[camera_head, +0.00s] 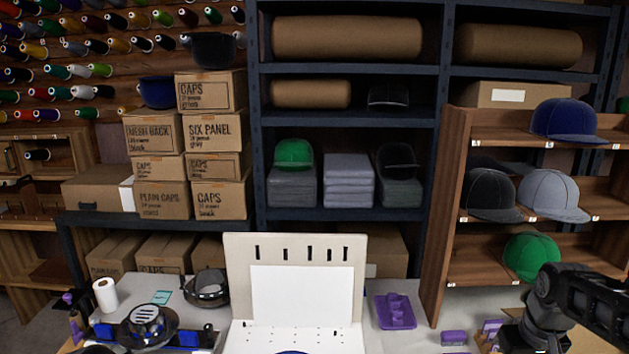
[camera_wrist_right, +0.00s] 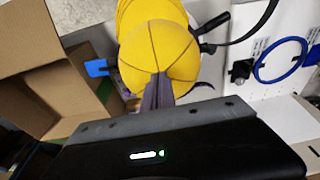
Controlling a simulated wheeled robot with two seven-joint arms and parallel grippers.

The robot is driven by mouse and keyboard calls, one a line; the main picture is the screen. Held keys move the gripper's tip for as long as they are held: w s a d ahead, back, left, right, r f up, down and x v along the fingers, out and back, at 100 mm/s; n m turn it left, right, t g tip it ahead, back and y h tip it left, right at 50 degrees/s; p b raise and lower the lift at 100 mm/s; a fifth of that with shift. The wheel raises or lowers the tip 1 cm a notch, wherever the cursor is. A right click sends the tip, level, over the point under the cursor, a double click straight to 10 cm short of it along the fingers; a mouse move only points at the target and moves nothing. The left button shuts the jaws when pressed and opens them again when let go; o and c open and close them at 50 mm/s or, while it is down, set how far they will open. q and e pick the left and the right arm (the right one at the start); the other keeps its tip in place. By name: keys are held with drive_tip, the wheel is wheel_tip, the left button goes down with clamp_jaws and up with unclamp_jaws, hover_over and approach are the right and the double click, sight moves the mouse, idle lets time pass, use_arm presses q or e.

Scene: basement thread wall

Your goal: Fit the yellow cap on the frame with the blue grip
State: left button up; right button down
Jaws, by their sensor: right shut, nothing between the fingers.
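The yellow cap (camera_wrist_right: 157,45) shows in the right wrist view, top centre, directly beyond my right gripper (camera_wrist_right: 158,82). The fingers are shut and empty; their tips overlap the cap in the picture, and I cannot tell whether they touch it. In the head view my right arm comes in at the lower right, and the yellow cap is not visible. A dark round frame (camera_head: 146,322) with blue parts (camera_head: 188,338) beside it stands at the lower left of the bench. A blue tab (camera_wrist_right: 97,68) shows left of the cap in the wrist view. My left gripper is not in view.
A white pegboard panel (camera_head: 235,250) stands mid-bench. A purple tray (camera_head: 396,311) lies right of it. A blue hoop (camera_wrist_right: 283,60) hangs on a white surface. An open cardboard box (camera_wrist_right: 40,85) is at left. Cap shelves (camera_head: 455,190) rise at right.

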drive_tip(key=shift+w+f+b, duration=0.1)
drive_tip(key=shift+f+b, duration=0.2)
drive_tip(key=shift+f, duration=0.15)
wheel_tip(320, 180, up, 7)
drive_tip(key=s+p, duration=0.1)
drive_tip(key=p, duration=0.4)
drive_tip(key=shift+s, duration=0.15)
idle(0.3)
